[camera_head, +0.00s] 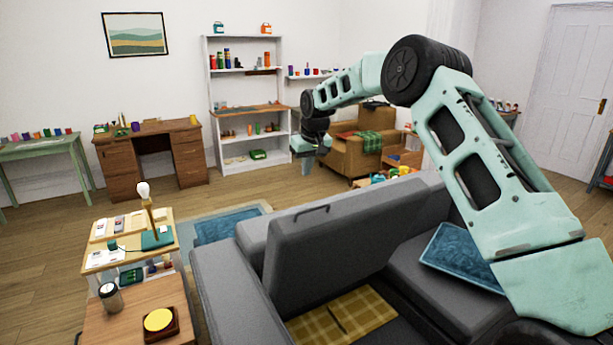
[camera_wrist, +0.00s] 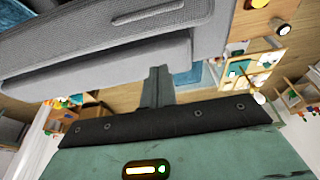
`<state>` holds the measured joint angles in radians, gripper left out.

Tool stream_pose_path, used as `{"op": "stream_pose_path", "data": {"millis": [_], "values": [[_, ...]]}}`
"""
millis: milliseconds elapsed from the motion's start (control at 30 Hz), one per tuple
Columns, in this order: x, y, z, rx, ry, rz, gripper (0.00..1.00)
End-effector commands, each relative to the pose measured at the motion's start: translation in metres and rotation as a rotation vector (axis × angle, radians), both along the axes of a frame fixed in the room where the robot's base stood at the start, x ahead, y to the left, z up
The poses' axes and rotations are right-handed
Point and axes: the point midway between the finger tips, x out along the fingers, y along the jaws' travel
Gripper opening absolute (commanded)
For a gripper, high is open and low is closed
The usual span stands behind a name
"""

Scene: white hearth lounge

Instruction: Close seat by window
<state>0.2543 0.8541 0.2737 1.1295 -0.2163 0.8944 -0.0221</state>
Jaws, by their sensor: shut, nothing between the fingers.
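A grey sofa (camera_head: 236,300) stands in front of me with one seat lid (camera_head: 345,245) tilted up, open. A dark handle (camera_head: 312,212) is on the lid's upper edge; it also shows near the top of the wrist view (camera_wrist: 148,14). Under the lid, a yellow checked cloth (camera_head: 342,316) lies in the open storage space. My gripper (camera_head: 307,168) is shut and empty, pointing down above and beyond the lid in the head view. In the wrist view my gripper (camera_wrist: 157,74) is apart from the grey lid. No window is clearly visible.
A blue cushion (camera_head: 462,258) lies on the sofa's right seat. A wooden side table (camera_head: 130,310) with a jar and yellow disc stands left, beside a shelf unit with a lamp (camera_head: 145,195). An armchair (camera_head: 352,155) is behind my gripper. Floor is clear at far left.

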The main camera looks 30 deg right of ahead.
Motion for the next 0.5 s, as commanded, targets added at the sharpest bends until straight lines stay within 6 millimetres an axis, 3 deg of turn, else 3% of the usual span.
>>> {"op": "stream_pose_path", "data": {"millis": [400,500], "values": [[0.021,0.003,-0.073,0.002,0.004,0.003,0.00],[0.020,0.003,-0.082,0.001,0.002,0.002,0.00]]}}
